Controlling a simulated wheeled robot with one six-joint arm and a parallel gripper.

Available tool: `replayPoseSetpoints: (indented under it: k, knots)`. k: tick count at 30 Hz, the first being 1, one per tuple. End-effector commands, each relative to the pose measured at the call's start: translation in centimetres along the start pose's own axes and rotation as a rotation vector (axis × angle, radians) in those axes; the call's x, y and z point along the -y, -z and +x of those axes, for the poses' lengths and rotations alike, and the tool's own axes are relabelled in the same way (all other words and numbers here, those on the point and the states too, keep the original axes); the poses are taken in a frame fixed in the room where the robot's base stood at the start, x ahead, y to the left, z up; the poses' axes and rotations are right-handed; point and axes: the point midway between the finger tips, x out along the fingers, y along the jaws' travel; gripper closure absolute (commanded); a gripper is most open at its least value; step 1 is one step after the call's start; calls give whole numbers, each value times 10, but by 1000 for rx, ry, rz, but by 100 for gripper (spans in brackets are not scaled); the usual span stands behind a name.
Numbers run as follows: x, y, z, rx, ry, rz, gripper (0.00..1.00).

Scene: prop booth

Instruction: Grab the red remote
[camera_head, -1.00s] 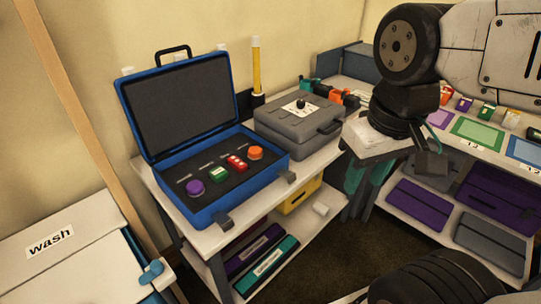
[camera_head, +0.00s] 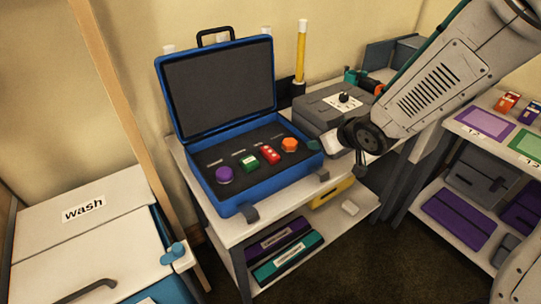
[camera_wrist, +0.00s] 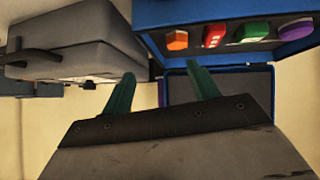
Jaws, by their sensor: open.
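The red remote (camera_head: 269,154) lies in the dark lining of the open blue case (camera_head: 238,196), between a green block (camera_head: 247,160) and an orange knob (camera_head: 290,144). A purple knob (camera_head: 224,174) sits at the left end of the row. In the wrist view, which looks inverted, the red remote (camera_wrist: 214,36) shows beyond the fingertips, among the same row. My gripper (camera_wrist: 162,85) is open, its two green fingers apart with nothing between them. In the head view the end of my arm is right of the blue case; its fingers are hard to make out.
A closed grey case (camera_head: 322,112) stands beside the blue case on the white table (camera_head: 335,172). The blue case's raised lid (camera_head: 215,85) stands behind the row. A white "wash" bin (camera_head: 75,235) is at the left. A shelf unit (camera_head: 470,130) is at the right.

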Motion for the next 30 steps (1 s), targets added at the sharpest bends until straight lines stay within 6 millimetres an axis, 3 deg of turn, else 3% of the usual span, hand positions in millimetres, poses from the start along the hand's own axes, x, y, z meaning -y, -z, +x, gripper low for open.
replayPoseSetpoints:
  k: [1,3,9,20,30]
  knots:
    - [17,-4,19,-39,59,-15,40]
    - [38,-4,36,-104,131,-31,40]
    - [77,-6,58,-221,271,-35,40]
    - [94,2,89,-248,303,-35,40]
    - [104,17,130,-249,301,-34,40]
